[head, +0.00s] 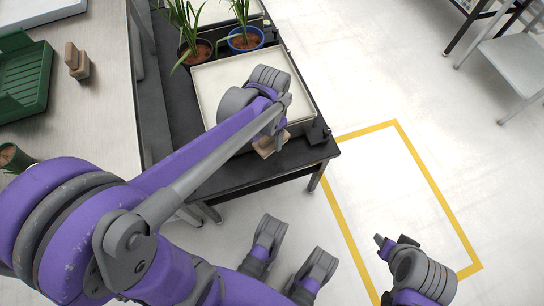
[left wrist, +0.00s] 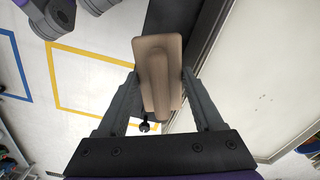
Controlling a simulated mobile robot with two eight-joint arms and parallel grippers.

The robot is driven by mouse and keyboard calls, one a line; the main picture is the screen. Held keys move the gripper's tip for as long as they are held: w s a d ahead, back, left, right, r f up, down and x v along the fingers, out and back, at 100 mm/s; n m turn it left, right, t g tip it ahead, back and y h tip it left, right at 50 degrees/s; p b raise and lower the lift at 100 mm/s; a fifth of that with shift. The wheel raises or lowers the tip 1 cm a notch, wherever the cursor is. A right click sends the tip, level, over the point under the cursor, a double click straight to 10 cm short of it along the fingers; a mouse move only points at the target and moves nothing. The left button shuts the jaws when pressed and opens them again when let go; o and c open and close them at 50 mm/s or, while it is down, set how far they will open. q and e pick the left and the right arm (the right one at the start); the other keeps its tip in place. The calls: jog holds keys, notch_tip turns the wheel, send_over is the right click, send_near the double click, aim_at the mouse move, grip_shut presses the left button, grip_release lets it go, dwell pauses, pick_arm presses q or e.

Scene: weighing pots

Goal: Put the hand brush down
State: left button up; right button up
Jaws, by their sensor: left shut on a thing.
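The hand brush, a tan wooden block with a raised grip, is between the fingers of my left gripper (left wrist: 160,105). In the left wrist view the hand brush (left wrist: 157,75) fills the middle, with a finger on each side. In the head view the brush (head: 270,146) shows beneath my left gripper, at the front edge of the black table (head: 255,172). I cannot tell whether it touches the table top. My right gripper (head: 383,248) is over the floor at lower right, away from the table; its fingers are mostly hidden.
A shallow white tray (head: 212,82) lies on the black table behind the left gripper. Two potted plants (head: 246,38) stand at its back. On the left bench (head: 100,110) are a similar wooden block (head: 76,61) and a green tray (head: 38,75). Yellow tape (head: 345,232) marks clear floor.

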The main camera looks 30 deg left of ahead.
pick_arm(q)
notch_tip(320, 180, down, 12)
jog(key=b, duration=0.3)
jog(key=shift+f+b, duration=0.15)
jog(key=shift+b, duration=0.2)
jog(key=shift+f, duration=0.2)
jog(key=o, duration=1)
jog(key=shift+r, duration=0.15)
